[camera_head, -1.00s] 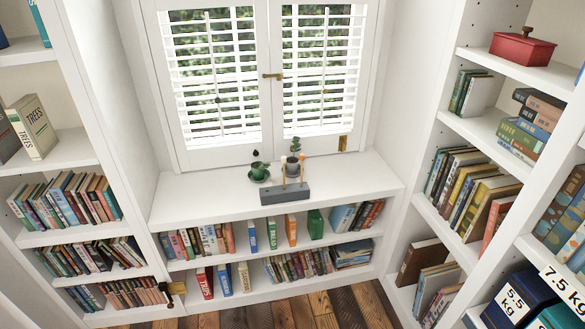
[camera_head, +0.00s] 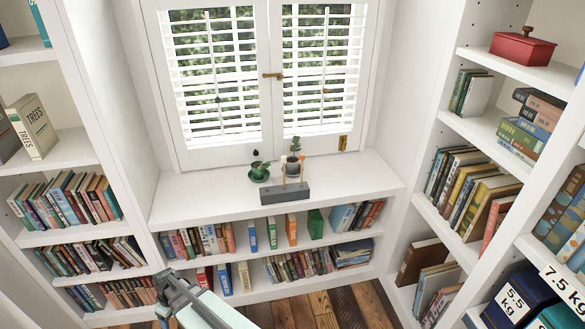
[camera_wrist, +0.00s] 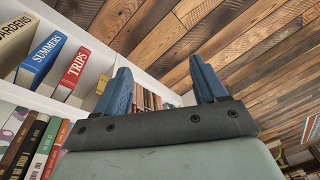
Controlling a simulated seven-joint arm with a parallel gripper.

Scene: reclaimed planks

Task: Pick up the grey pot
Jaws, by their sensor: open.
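The grey pot (camera_head: 292,168) holds a small green plant and stands on the white window sill, behind the grey block and right of the green cup. The block hides part of its lower side. My gripper (camera_head: 168,290) is low at the front left, below the sill and well apart from the pot. In the wrist view its two blue fingers (camera_wrist: 163,85) are spread with nothing between them. The pot does not show in the wrist view.
A grey block with upright candle-like sticks (camera_head: 285,194) stands in front of the pot. A green cup on a saucer (camera_head: 259,173) stands to its left. The sill (camera_head: 200,195) is clear at both ends. Shelves of books (camera_head: 200,242) lie below, with bookcases at both sides.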

